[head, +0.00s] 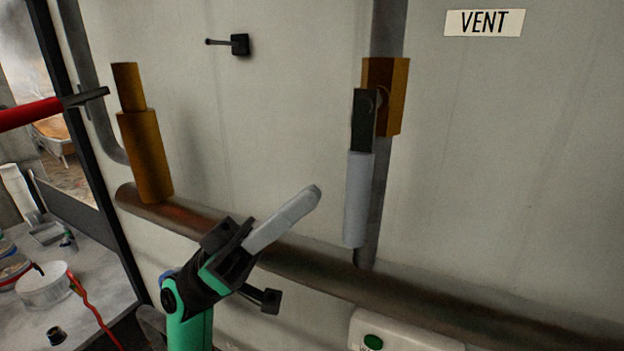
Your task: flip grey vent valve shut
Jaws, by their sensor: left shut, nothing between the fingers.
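The grey vent valve has a light grey handle (357,200) that hangs straight down from a dark lever, alongside the vertical pipe. Its brass body (398,98) sits on that pipe, left of and below the white VENT sign (485,22). My left gripper (314,191) comes up from the bottom on its green arm. Its light grey fingers are shut and empty, pointing up and right. In the picture the fingertips are a little left of the handle, with a visible gap; the depth between them is hard to tell. My right gripper is not in view.
A rusty pipe (450,312) slopes across the wall behind my gripper. A brass fitting (146,155) stands on its left end. A red handle (30,113) juts in at the left edge. A white box with a green button (373,342) is at the bottom.

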